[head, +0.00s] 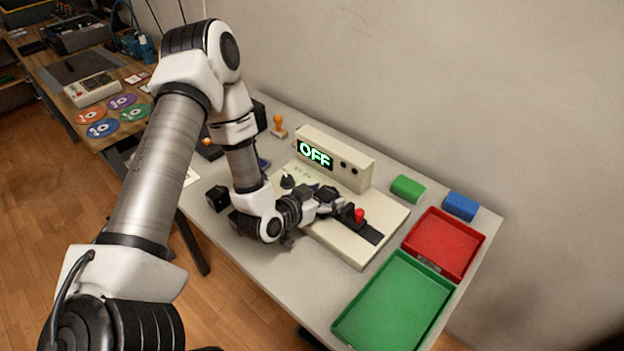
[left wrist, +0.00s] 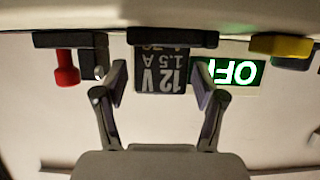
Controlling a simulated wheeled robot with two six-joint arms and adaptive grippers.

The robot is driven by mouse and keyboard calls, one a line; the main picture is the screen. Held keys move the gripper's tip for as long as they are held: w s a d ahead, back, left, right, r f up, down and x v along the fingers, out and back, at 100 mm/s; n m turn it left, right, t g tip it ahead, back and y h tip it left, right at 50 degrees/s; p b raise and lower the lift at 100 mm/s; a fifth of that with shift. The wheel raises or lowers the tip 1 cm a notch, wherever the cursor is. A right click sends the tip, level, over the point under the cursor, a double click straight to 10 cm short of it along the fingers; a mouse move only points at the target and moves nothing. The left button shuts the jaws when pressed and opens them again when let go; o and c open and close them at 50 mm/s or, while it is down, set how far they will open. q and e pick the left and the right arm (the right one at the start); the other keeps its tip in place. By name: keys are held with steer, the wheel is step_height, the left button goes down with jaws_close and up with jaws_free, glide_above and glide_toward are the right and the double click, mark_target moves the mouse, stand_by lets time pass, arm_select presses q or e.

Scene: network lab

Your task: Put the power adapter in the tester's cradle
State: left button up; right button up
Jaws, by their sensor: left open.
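The power adapter is a black block marked "12 V 1.5 A" in the left wrist view (left wrist: 160,75), where the scene appears upside down. It stands against a dark strip (left wrist: 205,39) on the tester that looks like the cradle; how deep it sits is not clear. My left gripper (left wrist: 160,84) is open, its fingers on either side of the adapter with visible gaps. In the head view this gripper (head: 328,199) is over the tester's cream base (head: 338,240). The tester's display (head: 315,154) reads OFF. A red-knobbed lever (head: 359,215) stands beside the gripper. My right gripper is not in view.
A red tray (head: 445,243) and a green tray (head: 392,303) lie at the table's right end. A dark box (head: 217,198) sits near the front edge. An orange-handled stamp (head: 278,125) stands behind.

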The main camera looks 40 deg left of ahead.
arm_select(q)
steer(key=p+v, duration=0.4)
steer(key=v, duration=0.7)
